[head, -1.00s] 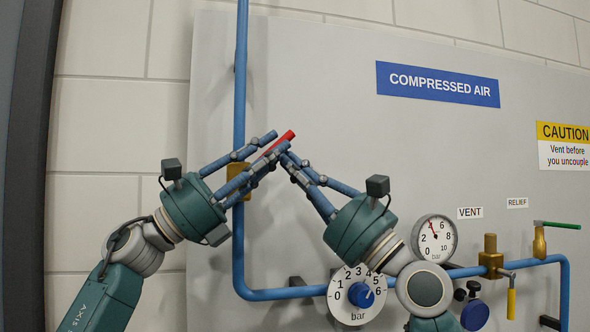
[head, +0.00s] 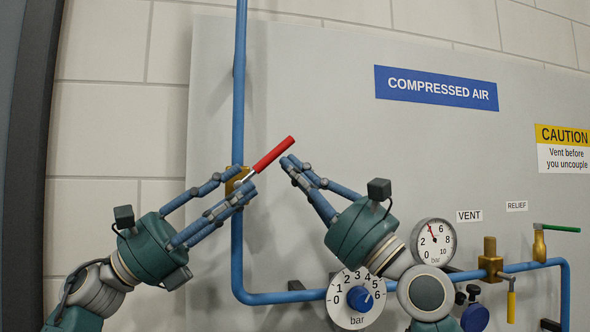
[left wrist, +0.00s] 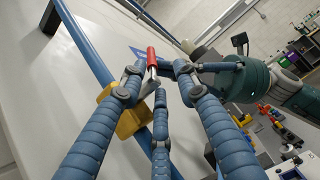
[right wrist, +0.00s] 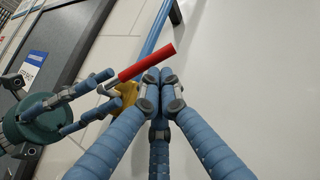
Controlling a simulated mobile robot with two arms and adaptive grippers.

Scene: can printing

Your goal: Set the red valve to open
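The red valve handle (head: 273,151) slants up and to the right from its brass body (head: 235,180) on the vertical blue pipe, at an angle to the pipe. My left gripper (head: 243,182) is at the lower left, fingers apart, beside the valve body and handle base. In the left wrist view the red grip (left wrist: 151,57) shows beyond the spread fingertips. My right gripper (head: 288,165) has its fingertips together, with nothing visible between them, just right of the handle's outer end. In the right wrist view the red grip (right wrist: 147,62) lies just beyond these fingertips.
The vertical blue pipe (head: 239,95) bends right along the panel's bottom. A pressure dial with blue knob (head: 361,298), a gauge (head: 434,241), a yellow-handled vent valve (head: 511,299) and a green-handled relief valve (head: 558,228) stand to the right.

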